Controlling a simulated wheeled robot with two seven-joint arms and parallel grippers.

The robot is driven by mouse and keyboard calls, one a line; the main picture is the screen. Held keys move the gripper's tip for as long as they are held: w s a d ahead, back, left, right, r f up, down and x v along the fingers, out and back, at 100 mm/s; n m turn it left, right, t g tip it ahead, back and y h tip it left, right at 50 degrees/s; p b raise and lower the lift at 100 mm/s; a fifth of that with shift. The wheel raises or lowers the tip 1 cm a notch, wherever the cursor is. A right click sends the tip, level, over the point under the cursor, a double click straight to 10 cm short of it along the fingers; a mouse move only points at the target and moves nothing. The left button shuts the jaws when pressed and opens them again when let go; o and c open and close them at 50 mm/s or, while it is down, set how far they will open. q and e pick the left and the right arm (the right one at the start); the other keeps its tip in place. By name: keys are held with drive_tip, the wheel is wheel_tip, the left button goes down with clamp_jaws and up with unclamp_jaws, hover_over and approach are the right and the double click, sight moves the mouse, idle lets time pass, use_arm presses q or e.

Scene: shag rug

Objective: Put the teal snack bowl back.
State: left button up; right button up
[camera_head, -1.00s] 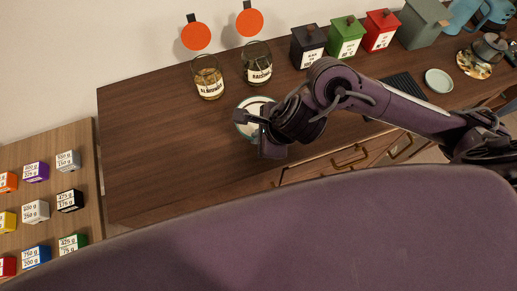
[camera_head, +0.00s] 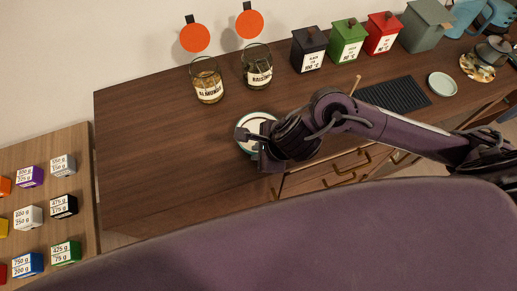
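The teal snack bowl (camera_head: 247,148) is on or just above the wooden counter, left of my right arm. Its pale inside and teal rim show in part; the gripper covers its right and front side. I cannot tell whether its base touches the counter. My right gripper (camera_head: 252,146) reaches the bowl from the right. One dark finger lies over the bowl and the other is at its front edge, with the bowl's rim seemingly between them. The contact itself is hidden. My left gripper is not in view.
An almonds jar (camera_head: 208,88) and a raisins jar (camera_head: 258,72) stand behind the bowl. Black (camera_head: 309,50), green (camera_head: 348,40) and red (camera_head: 384,32) canisters line the back. A black mat (camera_head: 396,94) and pale dish (camera_head: 442,84) lie right. The counter's left (camera_head: 145,150) is clear.

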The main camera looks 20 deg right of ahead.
drive_tip(key=shift+o, duration=1.2)
drive_tip(key=shift+r+p, duration=0.35)
drive_tip(key=shift+r, duration=0.15)
drive_tip(key=p+v, duration=0.4)
drive_tip(key=v, duration=0.7)
drive_tip(key=shift+s+d+p, duration=0.15)
drive_tip(key=shift+s+p, duration=0.05)
drive_tip(key=shift+p, duration=0.15)
drive_tip(key=shift+r, duration=0.1)
